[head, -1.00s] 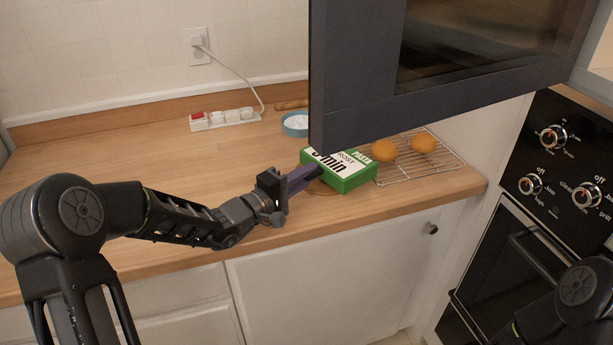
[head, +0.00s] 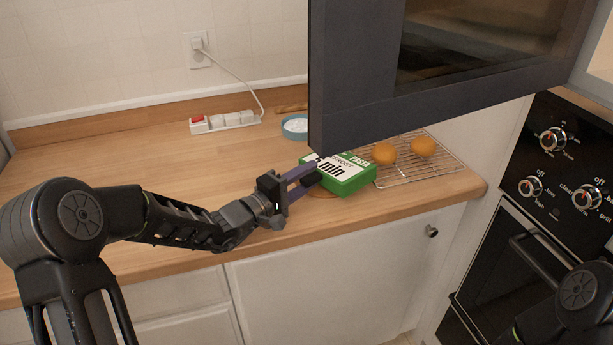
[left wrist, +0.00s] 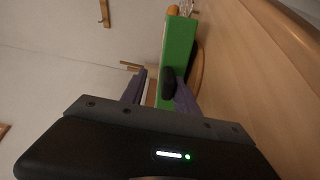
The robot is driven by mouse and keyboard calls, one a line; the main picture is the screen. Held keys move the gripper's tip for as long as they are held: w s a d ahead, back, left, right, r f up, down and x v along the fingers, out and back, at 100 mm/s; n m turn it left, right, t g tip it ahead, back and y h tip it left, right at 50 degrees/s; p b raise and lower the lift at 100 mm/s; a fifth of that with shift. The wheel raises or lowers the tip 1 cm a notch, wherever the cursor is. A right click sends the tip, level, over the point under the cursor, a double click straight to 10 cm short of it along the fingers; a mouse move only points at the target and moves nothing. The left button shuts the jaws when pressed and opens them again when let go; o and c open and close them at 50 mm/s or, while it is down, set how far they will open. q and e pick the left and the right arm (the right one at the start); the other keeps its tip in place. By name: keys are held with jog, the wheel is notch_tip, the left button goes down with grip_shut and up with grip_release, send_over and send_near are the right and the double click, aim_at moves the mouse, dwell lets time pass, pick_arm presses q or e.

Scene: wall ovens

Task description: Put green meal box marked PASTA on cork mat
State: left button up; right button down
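The green meal box (head: 345,179), with a white label reading PASTA, DEFROST and min, lies flat near the counter's front edge. A brown rounded edge, seemingly the cork mat (head: 322,194), shows under its near left side; the rest is hidden. In the left wrist view the box (left wrist: 179,45) stands on end in the picture, with a brown curved edge (left wrist: 198,62) along its right. My left gripper (head: 312,170) is at the box's left end, its purple fingers spread apart. In the wrist view one fingertip overlaps the box. My right gripper is out of view.
A wire rack (head: 440,169) with two orange round items (head: 423,146) stands right of the box. A blue bowl (head: 295,126) and power strip (head: 225,121) are behind. The counter's left is clear.

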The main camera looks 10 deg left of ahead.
pick_arm(q)
jog(key=shift+s+f+p, duration=0.1)
jog(key=shift+f+p, duration=0.1)
jog(key=shift+p, duration=0.2)
jog(key=shift+r+p, duration=0.35)
jog(key=shift+p, duration=0.2)
jog(key=shift+s+a+f+b, duration=0.35)
jog(key=shift+s+a+b, duration=0.2)
jog(key=shift+s+b, duration=0.1)
jog(key=v, duration=0.6)
jog(key=r+b+v, duration=0.1)
jog(key=v, duration=0.3)
jog(key=shift+s, duration=0.1)
jog(key=shift+r, duration=0.1)
jog(key=o, duration=1.3)
jog(key=shift+o, duration=0.5)
